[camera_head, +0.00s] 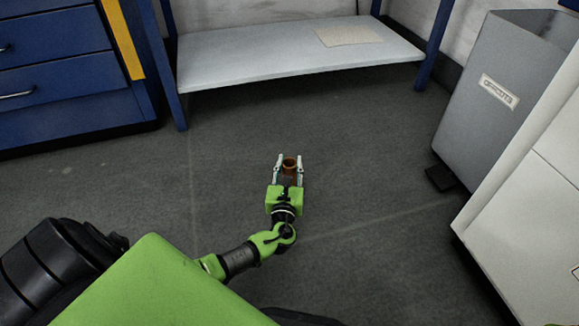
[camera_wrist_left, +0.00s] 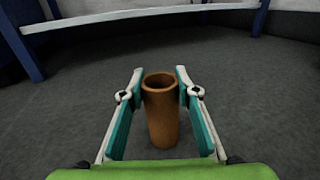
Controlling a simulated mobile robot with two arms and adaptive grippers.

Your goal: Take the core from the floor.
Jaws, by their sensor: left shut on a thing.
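The core (camera_head: 290,166) is a brown, hollow tube standing upright on the dark grey floor in the middle of the head view. It also shows in the left wrist view (camera_wrist_left: 161,112), with its open top towards the camera. My left gripper (camera_head: 289,163) is down at the floor with one finger on each side of the core. In the left wrist view the fingers (camera_wrist_left: 157,88) flank the upper part of the tube and are shut on it. The core's lower end appears at floor level; I cannot tell whether it touches. My right gripper does not show.
A bench with a low grey shelf (camera_head: 290,55) stands behind, with a paper sheet (camera_head: 347,36) on it. Blue drawers (camera_head: 60,75) are at the left. A grey bin (camera_head: 490,100) and a white cabinet (camera_head: 535,200) are at the right. The floor around the core is clear.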

